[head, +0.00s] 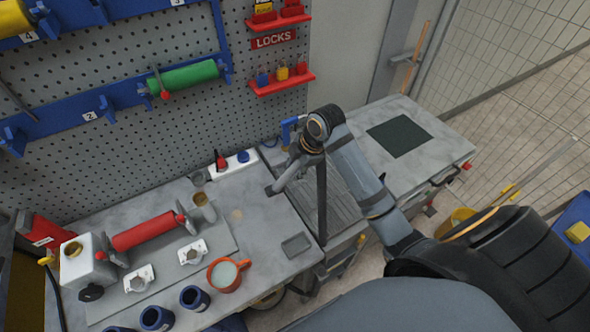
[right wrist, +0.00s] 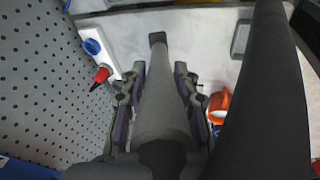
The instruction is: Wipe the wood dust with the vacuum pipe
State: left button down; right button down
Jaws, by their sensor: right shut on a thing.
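My right gripper (head: 300,160) is shut on the grey vacuum pipe (head: 286,178) above the workbench. In the right wrist view the pipe (right wrist: 160,105) runs between the two fingers of the gripper (right wrist: 160,75), with its dark nozzle end (right wrist: 157,38) pointing away toward the bench top. A black hose (head: 321,200) hangs down near the gripper. A faint tan patch (head: 236,215), which looks like the wood dust, lies on the grey bench top, left of the nozzle. Whether the nozzle touches the bench, I cannot tell. My left gripper is not in view.
A white socket strip (head: 232,163) with red and blue plugs lies along the pegboard (head: 170,110). A small grey tray (head: 296,245), an orange mug (head: 226,274), a red roller (head: 143,231) and blue cups (head: 194,298) stand on the bench. A dark ribbed surface lies under my right arm.

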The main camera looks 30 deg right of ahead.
aim_at(294, 162)
jog(key=shift+r, duration=1.55)
jog(key=shift+a, duration=0.15)
